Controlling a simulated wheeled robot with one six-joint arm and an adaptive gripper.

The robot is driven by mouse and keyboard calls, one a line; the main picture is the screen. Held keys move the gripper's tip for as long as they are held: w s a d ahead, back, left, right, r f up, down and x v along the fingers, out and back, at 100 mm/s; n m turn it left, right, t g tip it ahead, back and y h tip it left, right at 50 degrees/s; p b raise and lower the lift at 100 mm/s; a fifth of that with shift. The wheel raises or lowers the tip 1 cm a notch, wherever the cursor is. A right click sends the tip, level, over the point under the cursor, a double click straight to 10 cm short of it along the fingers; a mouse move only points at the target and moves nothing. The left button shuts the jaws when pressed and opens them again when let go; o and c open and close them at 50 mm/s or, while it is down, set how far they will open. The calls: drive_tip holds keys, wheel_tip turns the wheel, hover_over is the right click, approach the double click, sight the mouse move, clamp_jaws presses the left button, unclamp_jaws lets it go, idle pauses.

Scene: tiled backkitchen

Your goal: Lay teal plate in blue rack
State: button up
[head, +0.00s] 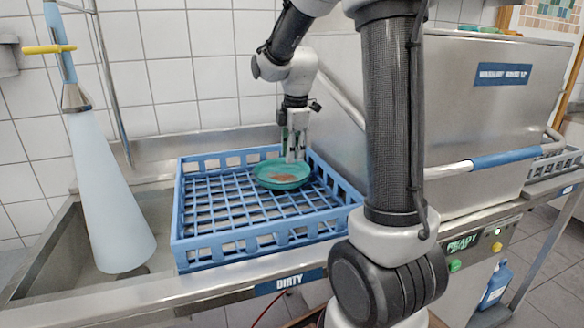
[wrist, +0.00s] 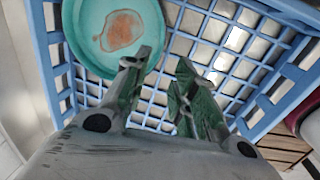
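The teal plate (head: 268,178), with a brownish stain in its middle, lies face up inside the blue rack (head: 210,250), toward its far side. It looks flat on the rack's grid floor. In the wrist view the plate (wrist: 92,42) is at the upper left, cut off by the top edge. My gripper (head: 292,155) is at the plate's far right rim, pointing down. In the wrist view its two green-padded fingers (wrist: 168,58) are apart, with only rack grid (wrist: 235,38) visible between them. The left finger overlaps the plate's edge; I cannot tell whether it touches.
The rack sits on a steel counter marked DIRTY (head: 289,281). A pale blue cone-shaped object (head: 105,185) stands at the left by the sink. A steel dishwasher (head: 490,120) with a blue-gripped handle (head: 505,157) stands at the right. Much of the rack floor is bare.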

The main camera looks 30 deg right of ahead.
drive_tip(key=s+a+r+m+t, duration=0.1)
drive_tip(key=s+r+m, duration=0.3)
drive_tip(key=s, duration=0.2)
drive_tip(key=s+a+r+m, duration=0.2)
drive_tip(key=s+r+m, duration=0.2)
drive_tip(key=s, duration=0.3)
drive_tip(key=s+a+f+m+t, duration=0.1)
drive_tip(key=s+m, duration=0.6)
drive_tip(key=s, duration=0.4)
drive_tip(key=shift+a+f+m, duration=0.25)
drive_tip(key=shift+f+m, duration=0.05)
drive_tip(key=shift+s, duration=0.15)
